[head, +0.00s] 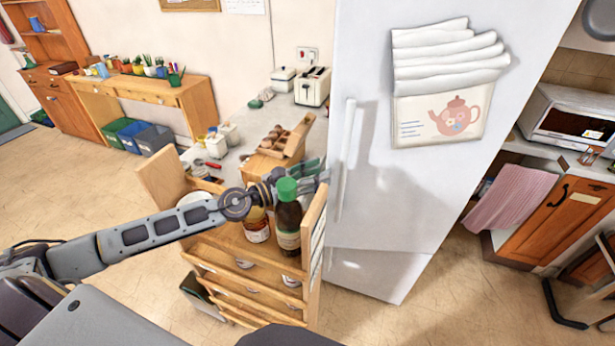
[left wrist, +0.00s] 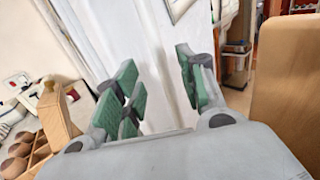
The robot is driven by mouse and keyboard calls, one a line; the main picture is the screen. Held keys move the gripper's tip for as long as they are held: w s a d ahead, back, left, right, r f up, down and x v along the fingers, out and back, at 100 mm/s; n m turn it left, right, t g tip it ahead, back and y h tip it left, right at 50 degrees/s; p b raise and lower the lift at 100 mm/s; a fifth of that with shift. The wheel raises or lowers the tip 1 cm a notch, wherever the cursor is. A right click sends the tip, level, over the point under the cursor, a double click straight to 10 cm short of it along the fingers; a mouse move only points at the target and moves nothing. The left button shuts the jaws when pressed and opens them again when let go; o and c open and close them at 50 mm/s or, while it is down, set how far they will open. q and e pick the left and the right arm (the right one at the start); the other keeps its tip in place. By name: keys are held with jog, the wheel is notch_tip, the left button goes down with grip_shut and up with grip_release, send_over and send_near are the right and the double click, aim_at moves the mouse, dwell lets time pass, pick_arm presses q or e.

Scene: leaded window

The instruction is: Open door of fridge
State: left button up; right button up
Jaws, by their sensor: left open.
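The tall white fridge (head: 395,205) stands right of centre in the head view, and its door looks shut. Its long vertical white handle (head: 345,160) runs near the left edge of the door. My left gripper (head: 308,174) is just left of the handle, above the wooden shelf cart and partly behind a green-capped bottle. In the left wrist view my left gripper (left wrist: 160,90) has its green-padded fingers spread, with the white fridge front (left wrist: 130,35) beyond them. I see nothing held between the fingers. My right gripper is not in view.
The wooden cart (head: 205,260) with bottles (head: 288,218) stands close under my left arm, beside the fridge. A counter with a toaster (head: 312,87) is behind it. Paper sheets (head: 440,118) hang on the fridge. Floor in front right of the fridge (head: 450,305) is clear.

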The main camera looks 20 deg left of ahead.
pick_arm(q)
jog(key=shift+v, duration=0.8)
jog(key=shift+s, duration=0.1)
jog(key=shift+s+a, duration=0.25)
jog(key=shift+a, duration=0.1)
